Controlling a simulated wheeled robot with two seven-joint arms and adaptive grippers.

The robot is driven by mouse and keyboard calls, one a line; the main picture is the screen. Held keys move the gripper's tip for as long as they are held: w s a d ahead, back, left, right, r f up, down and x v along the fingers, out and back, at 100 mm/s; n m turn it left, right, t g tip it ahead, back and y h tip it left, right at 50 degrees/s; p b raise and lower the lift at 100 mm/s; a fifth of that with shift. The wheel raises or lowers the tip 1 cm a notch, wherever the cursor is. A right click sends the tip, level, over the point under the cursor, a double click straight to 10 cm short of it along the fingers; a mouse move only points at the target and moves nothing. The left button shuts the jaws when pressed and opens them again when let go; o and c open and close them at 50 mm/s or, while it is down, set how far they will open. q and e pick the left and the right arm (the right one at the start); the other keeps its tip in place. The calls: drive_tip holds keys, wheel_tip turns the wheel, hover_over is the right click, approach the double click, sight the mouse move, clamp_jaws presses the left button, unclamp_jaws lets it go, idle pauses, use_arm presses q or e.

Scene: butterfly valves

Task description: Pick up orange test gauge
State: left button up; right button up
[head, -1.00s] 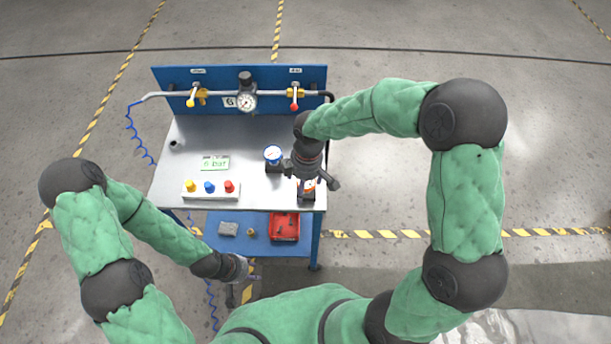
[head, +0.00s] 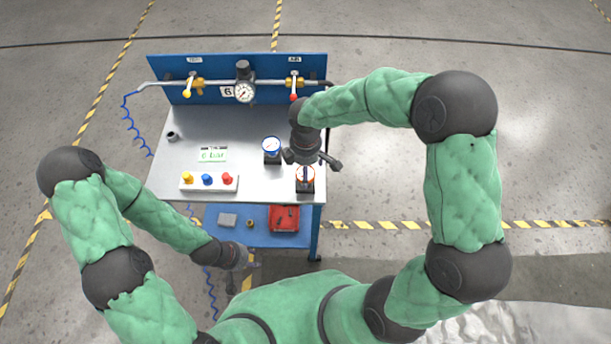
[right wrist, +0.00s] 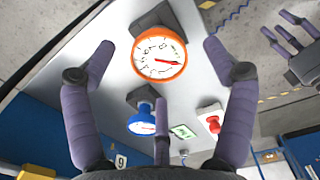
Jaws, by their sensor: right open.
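The orange test gauge (head: 305,174) stands on a dark block at the bench's front right corner. In the right wrist view its orange rim and white dial (right wrist: 158,57) show fully. My right gripper (head: 314,160) is open just behind and above it in the head view. In the right wrist view the fingers of my right gripper (right wrist: 160,60) spread to either side of the gauge, apparently not touching it. My left gripper (head: 240,258) is low in front of the bench. Its fingers (right wrist: 290,32) look spread and empty in the right wrist view.
A blue gauge (head: 271,148) stands behind and left of the orange one. A pipe with valves and a gauge (head: 244,92) runs along the back panel. A red tray (head: 284,218) sits on the lower shelf.

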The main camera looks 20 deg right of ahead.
wheel_tip(320, 180, down, 4)
drive_tip(key=shift+w+b, duration=0.1)
drive_tip(key=shift+b, duration=0.3)
drive_tip(key=c, duration=1.2)
drive_tip(key=shift+o, duration=0.2)
drive_tip(key=shift+r, duration=0.1)
